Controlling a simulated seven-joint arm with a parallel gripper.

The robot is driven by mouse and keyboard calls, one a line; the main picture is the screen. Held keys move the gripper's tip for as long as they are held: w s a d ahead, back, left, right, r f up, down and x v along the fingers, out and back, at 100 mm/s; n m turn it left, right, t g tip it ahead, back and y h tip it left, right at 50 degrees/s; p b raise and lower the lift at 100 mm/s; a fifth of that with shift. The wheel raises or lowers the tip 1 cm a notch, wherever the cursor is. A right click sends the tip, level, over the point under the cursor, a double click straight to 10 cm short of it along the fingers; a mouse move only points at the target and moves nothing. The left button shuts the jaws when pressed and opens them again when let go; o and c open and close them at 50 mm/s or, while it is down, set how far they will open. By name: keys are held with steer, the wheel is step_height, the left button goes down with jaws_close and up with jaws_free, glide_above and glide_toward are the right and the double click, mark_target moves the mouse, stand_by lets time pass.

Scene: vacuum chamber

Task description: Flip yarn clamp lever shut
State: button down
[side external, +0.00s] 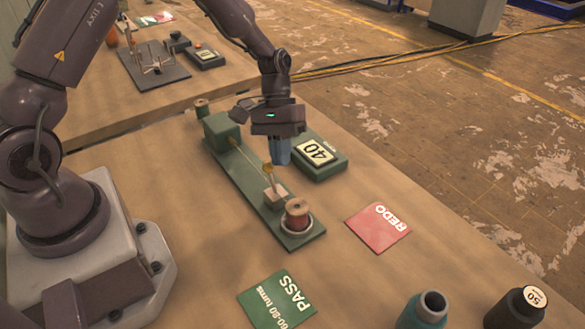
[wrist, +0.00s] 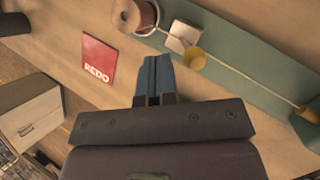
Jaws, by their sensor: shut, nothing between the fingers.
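A green base plate (side external: 245,182) carries a small pale clamp block (side external: 275,194), which also shows in the wrist view (wrist: 183,36). The clamp's yellow lever (side external: 267,170) stands up from the block in the side view. Its rounded yellow end (wrist: 190,58) shows beside the block in the wrist view. A thin yarn runs along the plate past the clamp to a reddish-brown spool (side external: 297,217). My gripper (side external: 280,158) points down with its blue fingers shut and empty, close to the lever. In the wrist view my fingertips (wrist: 157,62) appear left of the lever, apart from it.
A green counter box reading 40 (side external: 318,155) stands right of the plate. A red REDO card (side external: 378,227) and a green PASS card (side external: 277,300) lie flat on the table. Teal and black cones (side external: 428,308) (side external: 517,307) stand at the front right.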

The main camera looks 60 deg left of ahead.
steer(key=shift+r, duration=0.7)
steer(key=w+v, duration=0.2)
steer(key=v, duration=1)
steer(key=shift+d+f, duration=0.15)
steer(key=shift+w, duration=0.15)
steer(key=s+d+r+m+t+y, duration=0.1)
steer(key=s+r+m+t, duration=0.1)
steer(key=s+r, duration=0.2)
steer(key=s+d+r+m+t+y, duration=0.2)
steer(key=s+r+t, duration=0.1)
steer(key=s, duration=0.8)
steer(key=s+d+r+m+t+y, duration=0.1)
steer(key=s+r+t+y, duration=0.1)
steer(key=s+r, duration=0.4)
steer(key=shift+s+d+m+t, duration=0.2)
steer(key=shift+s+m+t, duration=0.2)
steer(key=shift+s+t, duration=0.35)
